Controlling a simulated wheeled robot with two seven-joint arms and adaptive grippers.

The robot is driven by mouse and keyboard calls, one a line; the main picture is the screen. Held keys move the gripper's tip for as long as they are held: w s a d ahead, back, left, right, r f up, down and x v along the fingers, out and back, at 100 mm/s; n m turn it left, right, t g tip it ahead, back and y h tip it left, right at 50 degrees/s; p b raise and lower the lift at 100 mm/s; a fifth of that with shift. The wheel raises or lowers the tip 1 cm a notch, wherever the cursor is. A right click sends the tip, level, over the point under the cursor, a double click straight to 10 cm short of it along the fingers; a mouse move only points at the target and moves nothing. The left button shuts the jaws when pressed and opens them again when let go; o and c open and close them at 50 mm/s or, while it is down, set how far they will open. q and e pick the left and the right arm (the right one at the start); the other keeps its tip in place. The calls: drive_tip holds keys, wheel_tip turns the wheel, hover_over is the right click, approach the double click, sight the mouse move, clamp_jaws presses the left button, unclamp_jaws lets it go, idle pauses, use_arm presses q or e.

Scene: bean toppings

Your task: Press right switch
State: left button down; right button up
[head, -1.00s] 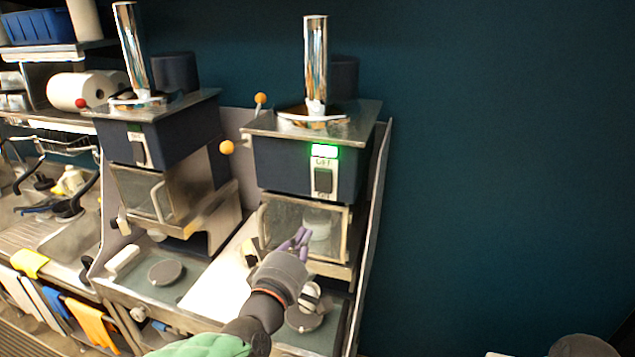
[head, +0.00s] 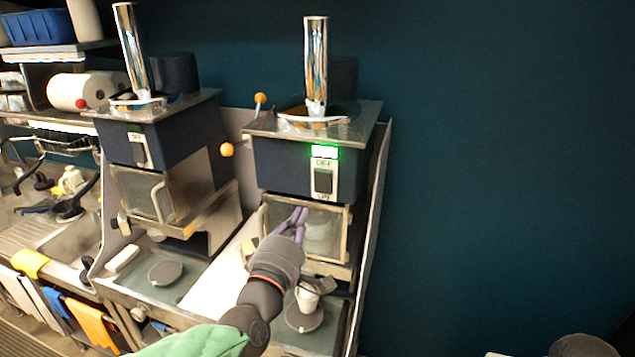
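The right switch (head: 323,181) is a black rocker on a white plate on the front of the right dark blue machine (head: 281,164). A green light (head: 325,152) glows just above it. My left gripper (head: 298,217) is in front of the right machine's glass-fronted compartment, below and a little left of the switch, apart from it. Its purple fingers point up and look close together; whether they are shut is unclear. The left machine has a similar switch (head: 138,149). My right gripper is not clearly visible.
A white cup (head: 308,297) stands on a round grey pad under the right machine. A lever with an orange knob (head: 227,149) sticks out between the machines. A sink area lies at the left; the dark wall at the right is bare.

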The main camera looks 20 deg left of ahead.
sight(321, 175)
use_arm(q)
drive_tip(key=w, duration=0.4)
drive_tip(key=w+r+p, duration=0.1)
drive_tip(key=w, duration=0.2)
drive_tip(key=w+p, duration=0.1)
drive_tip(key=w, duration=0.3)
drive_tip(key=shift+w+d+r, duration=0.2)
drive_tip(key=shift+w+r, duration=0.1)
drive_tip(key=shift+w, duration=0.05)
drive_tip(key=shift+p, duration=0.3)
drive_tip(key=shift+w+r+g+p, duration=0.3)
drive_tip(key=shift+r+g+p, duration=0.1)
drive_tip(key=shift+p, duration=0.4)
drive_tip(key=shift+f, duration=0.3)
drive_tip(key=shift+b, duration=0.3)
